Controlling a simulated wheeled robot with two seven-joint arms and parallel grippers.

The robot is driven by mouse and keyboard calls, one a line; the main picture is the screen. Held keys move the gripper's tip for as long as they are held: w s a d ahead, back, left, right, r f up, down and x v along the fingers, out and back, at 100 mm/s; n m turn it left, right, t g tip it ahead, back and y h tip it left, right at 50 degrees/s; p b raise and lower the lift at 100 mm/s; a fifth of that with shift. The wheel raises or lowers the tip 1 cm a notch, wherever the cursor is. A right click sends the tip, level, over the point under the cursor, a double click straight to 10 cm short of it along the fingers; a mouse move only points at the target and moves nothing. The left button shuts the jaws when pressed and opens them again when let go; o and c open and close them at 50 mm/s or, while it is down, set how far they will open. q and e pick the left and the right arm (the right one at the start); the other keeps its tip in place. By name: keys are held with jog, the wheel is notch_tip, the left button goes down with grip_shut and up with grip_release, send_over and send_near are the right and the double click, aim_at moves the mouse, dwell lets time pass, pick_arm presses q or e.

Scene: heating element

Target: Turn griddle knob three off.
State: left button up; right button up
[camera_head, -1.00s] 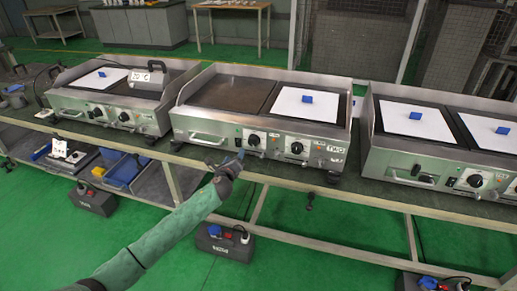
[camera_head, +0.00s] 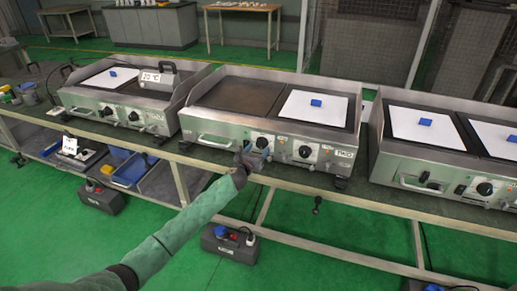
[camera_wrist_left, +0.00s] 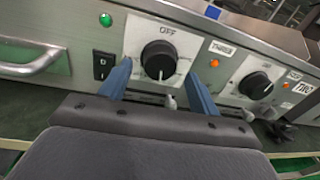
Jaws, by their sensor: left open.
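The middle griddle (camera_head: 225,124) has two black knobs on white plates on its front. Its left knob (camera_head: 261,142) is partly behind my left gripper (camera_head: 256,158). In the left wrist view this knob (camera_wrist_left: 158,58) sits under an "OFF" mark, between the two blue fingers of my open left gripper (camera_wrist_left: 157,75). The fingers stand either side of it; I cannot tell whether they touch it. A small label (camera_wrist_left: 222,48) beside its plate is too blurred to read surely. The right knob (camera_head: 305,151) is clear and also shows in the left wrist view (camera_wrist_left: 255,85). My right gripper is out of view.
A handle (camera_head: 215,141) and a green light (camera_wrist_left: 105,19) lie left of the knob. A blue block (camera_head: 316,103) rests on a white sheet on the middle griddle. Other griddles stand left (camera_head: 90,98) and right (camera_head: 385,165). Open space lies before the bench.

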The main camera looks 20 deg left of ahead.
pick_arm(q)
jog(key=shift+w+d, duration=0.1)
jog(key=shift+w, duration=0.7)
jog(key=shift+c, duration=0.4)
jog(key=c, duration=0.9)
jog(key=shift+f, duration=0.1)
